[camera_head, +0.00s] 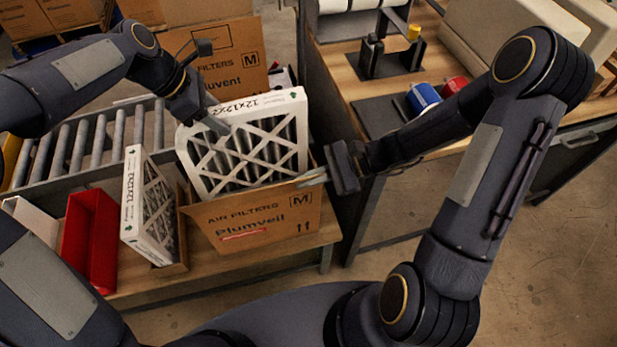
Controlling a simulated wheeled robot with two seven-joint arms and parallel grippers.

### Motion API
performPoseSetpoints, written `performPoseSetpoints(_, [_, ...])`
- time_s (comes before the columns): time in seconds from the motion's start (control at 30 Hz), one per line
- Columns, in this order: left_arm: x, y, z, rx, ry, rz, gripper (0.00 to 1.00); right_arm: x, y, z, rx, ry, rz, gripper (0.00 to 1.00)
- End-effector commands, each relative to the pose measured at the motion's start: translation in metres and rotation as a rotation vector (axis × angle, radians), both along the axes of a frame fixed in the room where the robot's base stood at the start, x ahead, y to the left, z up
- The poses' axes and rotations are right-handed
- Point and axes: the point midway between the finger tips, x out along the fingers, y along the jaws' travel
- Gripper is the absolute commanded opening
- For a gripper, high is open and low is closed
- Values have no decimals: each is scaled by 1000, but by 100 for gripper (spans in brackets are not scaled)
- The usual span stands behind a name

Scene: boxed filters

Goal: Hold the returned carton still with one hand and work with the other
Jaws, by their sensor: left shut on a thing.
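The open brown carton (262,222), marked "AIR FILTERS Plumveil M", sits on a wooden bench at the centre. A white-framed pleated filter (298,125), marked 12x12x2, stands tilted in it and sticks up well above its rim. My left gripper (217,124) is shut on the filter's top edge at its left part; its fingertips are small in the view. My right gripper (318,176) is at the carton's right upper edge, fingers pointing left; I cannot tell its opening or whether it touches the carton. The inside of the carton is mostly hidden by the filter.
Another white filter (146,207) stands upright left of the carton, beside a red bin (91,240). A second carton (222,62), marked "Pluvent", is behind. A roller conveyor (80,145) runs at the left. The right bench holds a blue roll (423,97) and a red roll (455,85).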

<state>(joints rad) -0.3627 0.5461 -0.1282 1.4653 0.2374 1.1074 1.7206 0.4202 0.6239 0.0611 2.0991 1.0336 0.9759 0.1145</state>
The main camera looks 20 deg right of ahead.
Motion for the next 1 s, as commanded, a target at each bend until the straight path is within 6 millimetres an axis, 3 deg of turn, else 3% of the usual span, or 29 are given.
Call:
performPoseSetpoints(0.33, [0, 0, 3, -1, -2, 1, 24, 0, 0, 0, 0, 0, 0, 0])
performPoseSetpoints(0.8, [1, 0, 38, 0, -3, 1, 24, 0, 0, 0, 0, 0, 0, 0])
performPoseSetpoints(1.0, [0, 0, 41, 0, -1, 0, 24, 0, 0, 0, 0, 0, 0, 0])
